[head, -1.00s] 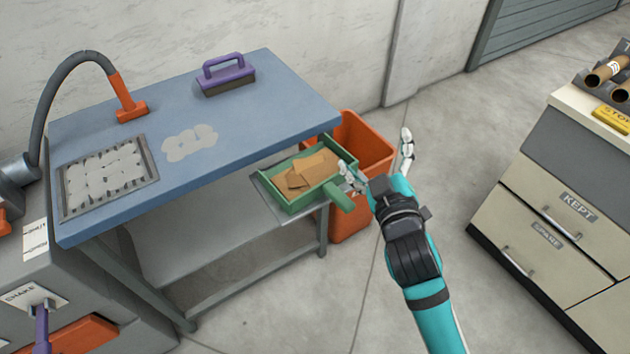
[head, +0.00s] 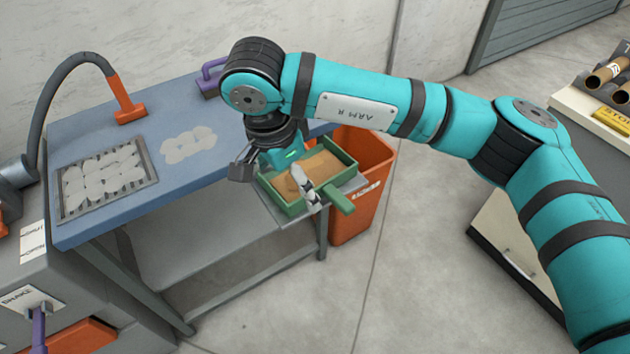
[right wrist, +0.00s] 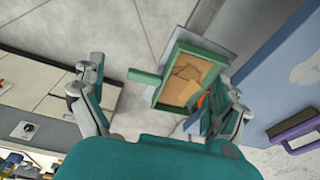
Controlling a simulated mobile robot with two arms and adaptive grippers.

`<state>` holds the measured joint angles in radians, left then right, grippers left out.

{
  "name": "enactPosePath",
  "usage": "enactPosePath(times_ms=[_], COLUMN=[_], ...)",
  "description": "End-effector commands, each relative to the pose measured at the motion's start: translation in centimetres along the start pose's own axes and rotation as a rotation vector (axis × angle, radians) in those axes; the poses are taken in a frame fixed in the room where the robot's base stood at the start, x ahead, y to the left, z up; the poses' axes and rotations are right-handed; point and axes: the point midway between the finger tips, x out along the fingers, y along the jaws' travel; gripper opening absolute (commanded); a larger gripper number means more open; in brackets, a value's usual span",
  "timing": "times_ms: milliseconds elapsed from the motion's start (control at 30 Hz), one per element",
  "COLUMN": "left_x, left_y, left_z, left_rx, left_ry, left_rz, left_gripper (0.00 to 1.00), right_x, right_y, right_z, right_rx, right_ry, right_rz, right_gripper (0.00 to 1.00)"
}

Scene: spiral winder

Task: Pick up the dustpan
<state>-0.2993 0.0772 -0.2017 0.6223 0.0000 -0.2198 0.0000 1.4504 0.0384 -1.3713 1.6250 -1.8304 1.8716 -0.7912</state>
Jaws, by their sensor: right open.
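The green dustpan (head: 338,201) rests on a small grey ledge at the table's right end. Brown cardboard-like pieces (head: 322,166) lie in it, and its short handle sticks out toward the lower right. My right gripper (head: 273,179) is open above the dustpan, with its fingers spread and nothing between them. In the right wrist view the dustpan (right wrist: 147,77) lies between and beyond the open fingers, its handle pointing left. The far finger partly covers the pan's edge there. I cannot tell whether a finger touches it. My left gripper is not in view.
An orange bin (head: 370,205) stands behind and right of the ledge. A drawer cabinet (head: 500,235) stands at right. The floor between is clear.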

Motion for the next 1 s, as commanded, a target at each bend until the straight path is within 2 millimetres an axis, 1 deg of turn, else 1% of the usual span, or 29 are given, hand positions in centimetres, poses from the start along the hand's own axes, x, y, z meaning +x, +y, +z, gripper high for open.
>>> enactPosePath(times_ms=[33,100,167,200,267,600,700,800,933,1000], left_x=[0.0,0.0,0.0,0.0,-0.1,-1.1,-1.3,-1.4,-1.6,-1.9], left_y=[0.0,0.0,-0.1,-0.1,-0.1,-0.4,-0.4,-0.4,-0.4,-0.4], left_z=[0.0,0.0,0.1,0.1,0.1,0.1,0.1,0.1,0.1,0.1], left_rx=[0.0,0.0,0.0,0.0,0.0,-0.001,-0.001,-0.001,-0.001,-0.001], left_ry=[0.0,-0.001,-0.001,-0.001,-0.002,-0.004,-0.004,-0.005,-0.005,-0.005], left_rz=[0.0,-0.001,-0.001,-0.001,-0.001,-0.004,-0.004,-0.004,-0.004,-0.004], left_gripper=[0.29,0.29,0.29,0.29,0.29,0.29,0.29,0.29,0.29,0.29], right_x=[-0.6,-1.1,-1.1,-0.7,0.2,7.2,8.8,9.8,10.5,11.1], right_y=[0.0,0.1,0.3,0.3,0.4,0.8,0.8,0.8,0.8,0.8], right_z=[-2.0,-3.9,-4.8,-5.1,-5.4,-6.9,-7.2,-7.5,-7.7,-7.8], right_rx=[0.006,0.015,0.018,0.02,0.021,0.021,0.021,0.02,0.021,0.022], right_ry=[0.092,0.176,0.212,0.223,0.225,0.221,0.22,0.22,0.222,0.22], right_rz=[0.011,0.028,0.038,0.041,0.044,0.045,0.043,0.042,0.04,0.043], right_gripper=[1.0,1.0,1.0,1.0,1.0,1.0,1.0,1.0,1.0,1.0])
